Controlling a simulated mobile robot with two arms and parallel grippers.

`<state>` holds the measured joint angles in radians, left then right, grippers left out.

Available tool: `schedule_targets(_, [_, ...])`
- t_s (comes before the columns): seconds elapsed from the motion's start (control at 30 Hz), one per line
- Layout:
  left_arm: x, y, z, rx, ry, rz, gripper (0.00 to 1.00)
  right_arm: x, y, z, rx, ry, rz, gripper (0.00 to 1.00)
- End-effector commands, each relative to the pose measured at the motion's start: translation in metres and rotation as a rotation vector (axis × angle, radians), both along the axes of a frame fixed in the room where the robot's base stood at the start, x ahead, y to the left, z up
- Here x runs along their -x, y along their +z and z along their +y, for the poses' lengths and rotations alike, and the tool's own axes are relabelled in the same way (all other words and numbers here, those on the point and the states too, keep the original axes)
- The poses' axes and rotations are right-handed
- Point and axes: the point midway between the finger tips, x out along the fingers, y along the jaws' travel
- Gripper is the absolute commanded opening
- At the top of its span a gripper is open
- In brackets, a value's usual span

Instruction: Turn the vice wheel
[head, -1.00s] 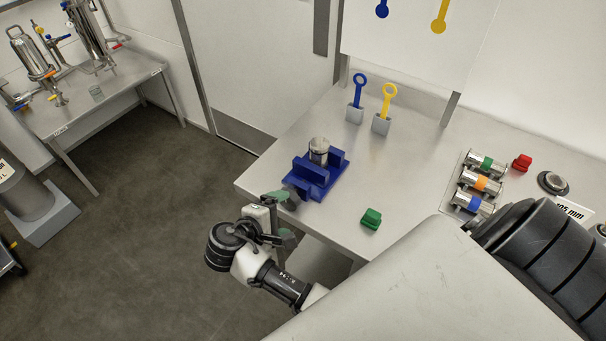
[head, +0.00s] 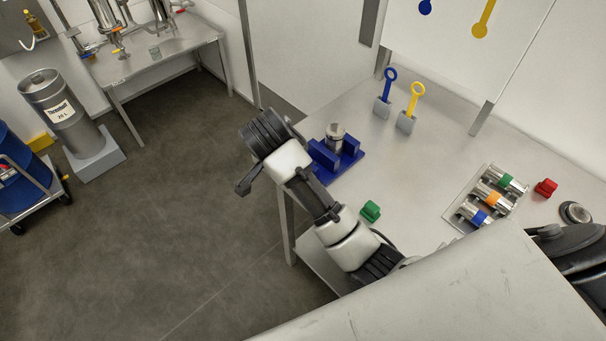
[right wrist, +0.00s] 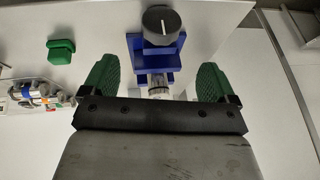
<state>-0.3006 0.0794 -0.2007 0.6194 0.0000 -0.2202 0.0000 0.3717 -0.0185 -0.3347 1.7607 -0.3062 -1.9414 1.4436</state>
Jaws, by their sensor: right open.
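The blue vice (head: 348,160) sits at the table's near left corner with a metal cylinder (head: 336,132) in it. My right arm hides the vice wheel in the head view. In the right wrist view the dark round wheel (right wrist: 160,24), with a pale line on its face, is in front of the blue vice body (right wrist: 153,58). My right gripper (right wrist: 155,80) is open, with green finger pads apart on either side of the vice in the picture. Nothing is between the pads in their grip, and the wheel is clear of them. My left gripper is not in view.
A green block (head: 370,211) lies near the table's front edge. Blue (head: 388,88) and yellow (head: 414,102) ring-handled tools stand in holders behind. Metal cylinders with coloured bands (head: 486,196) and a red block (head: 545,188) are at right.

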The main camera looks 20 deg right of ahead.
Motion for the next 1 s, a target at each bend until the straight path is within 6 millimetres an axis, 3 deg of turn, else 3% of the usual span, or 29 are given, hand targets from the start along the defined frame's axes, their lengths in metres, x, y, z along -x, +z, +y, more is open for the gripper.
schedule_targets(0.6, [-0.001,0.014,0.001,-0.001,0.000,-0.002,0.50,-0.025,-0.088,-0.030,0.002,0.000,0.003,0.89])
schedule_targets(1.0, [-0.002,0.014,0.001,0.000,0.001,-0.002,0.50,-0.027,-0.097,-0.033,0.002,0.000,0.001,0.89])
